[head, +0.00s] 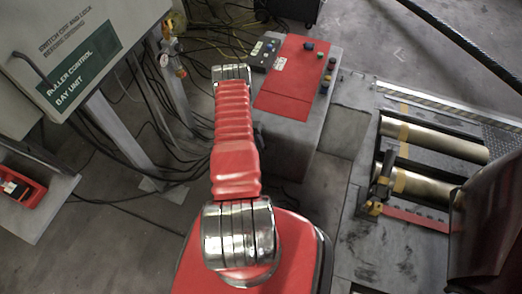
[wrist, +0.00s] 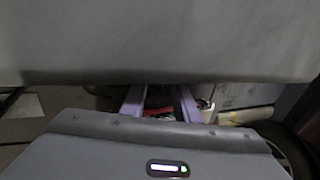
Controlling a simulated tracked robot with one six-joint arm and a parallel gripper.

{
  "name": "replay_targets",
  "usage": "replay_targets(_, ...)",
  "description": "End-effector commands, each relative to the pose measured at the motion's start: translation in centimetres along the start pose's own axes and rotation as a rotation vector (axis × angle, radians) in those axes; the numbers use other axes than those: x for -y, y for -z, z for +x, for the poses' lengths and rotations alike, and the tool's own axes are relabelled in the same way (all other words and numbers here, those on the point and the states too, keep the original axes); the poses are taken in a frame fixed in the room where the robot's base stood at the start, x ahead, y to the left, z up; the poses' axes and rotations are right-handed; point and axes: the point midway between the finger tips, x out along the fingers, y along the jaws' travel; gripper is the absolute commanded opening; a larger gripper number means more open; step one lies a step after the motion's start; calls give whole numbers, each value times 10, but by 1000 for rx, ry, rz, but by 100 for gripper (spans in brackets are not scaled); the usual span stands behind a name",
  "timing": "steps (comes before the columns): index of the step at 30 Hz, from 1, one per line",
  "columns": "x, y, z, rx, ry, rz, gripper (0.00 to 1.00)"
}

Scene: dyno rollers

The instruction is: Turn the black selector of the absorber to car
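The grey box with a red top plate (head: 290,85), which looks like the absorber, stands at upper middle in the head view. Several small knobs line its right edge, among them a dark knob (head: 324,88); I cannot tell which is the black selector or where it points. In the head view my arm reaches up to the left of the box, and my gripper is hidden there. No selector shows there.
A roller control cabinet (head: 85,60) stands at left, with cables on the floor beside it. Brass rollers (head: 435,142) are at right. A dark cable (head: 450,35) crosses the upper right.

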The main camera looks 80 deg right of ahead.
Motion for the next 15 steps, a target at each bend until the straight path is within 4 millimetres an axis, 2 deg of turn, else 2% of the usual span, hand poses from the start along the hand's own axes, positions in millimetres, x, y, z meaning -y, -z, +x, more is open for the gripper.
replay_targets(9, 0, 1, 38, -1, 0, 0, 28)
replay_targets(15, 0, 0, 56, 0, 0, 0, 28)
